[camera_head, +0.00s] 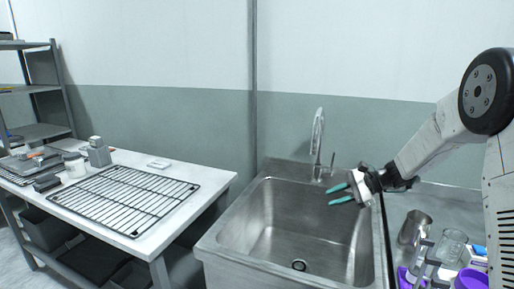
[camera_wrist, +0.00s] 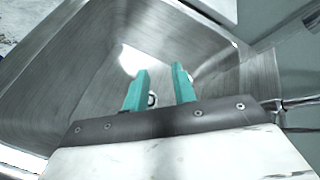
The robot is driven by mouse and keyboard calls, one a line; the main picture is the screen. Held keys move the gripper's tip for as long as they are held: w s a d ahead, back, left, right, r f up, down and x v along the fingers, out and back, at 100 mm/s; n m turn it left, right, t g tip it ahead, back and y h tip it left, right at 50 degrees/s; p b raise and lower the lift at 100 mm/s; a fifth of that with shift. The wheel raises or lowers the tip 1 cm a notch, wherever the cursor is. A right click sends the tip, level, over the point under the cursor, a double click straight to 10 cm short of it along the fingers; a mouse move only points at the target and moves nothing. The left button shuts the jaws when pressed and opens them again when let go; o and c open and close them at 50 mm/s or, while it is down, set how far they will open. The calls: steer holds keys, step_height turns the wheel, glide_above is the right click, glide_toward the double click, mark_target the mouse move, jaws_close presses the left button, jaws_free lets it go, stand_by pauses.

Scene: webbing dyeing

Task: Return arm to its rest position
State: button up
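My gripper (camera_head: 341,195) has two teal fingers and hangs over the right part of the steel sink (camera_head: 225,240). In the wrist view my gripper (camera_wrist: 160,82) shows its fingers spread apart with nothing between them. The sink basin (camera_wrist: 75,85) lies below and beyond the fingers, and its drain shows partly between them. My arm reaches in from the right side of the head view.
A tap (camera_head: 317,145) stands at the sink's back edge, close to my gripper. A white table (camera_head: 220,178) with a wire rack (camera_head: 125,198) is at left. A metal cup (camera_head: 413,228), a glass jar (camera_head: 450,246) and purple items (camera_head: 470,279) stand at right under my arm.

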steer(key=s+r+n+h, duration=0.3)
steer(key=s+n, duration=0.1)
steer(key=s, duration=1)
steer(key=s+d+r+n+g+h, duration=0.1)
steer(key=s+r+n+h, duration=0.3)
steer(key=s, duration=1.1)
steer(key=s+r+n+g+h, duration=0.1)
steer(key=s+r+n+h, duration=0.2)
steer(key=s, duration=1.2)
steer(key=n+h, duration=0.1)
steer(key=n, duration=0.2)
steer(key=shift+d+r, duration=0.25)
steer(key=shift+d, duration=0.15)
steer(key=shift+o, duration=0.5)
steer(key=shift+a+r, duration=0.2)
steer(key=shift+r, duration=0.15)
steer(key=o, duration=0.3)
steer(key=shift+a+r, duration=0.1)
steer(key=shift+r, duration=0.05)
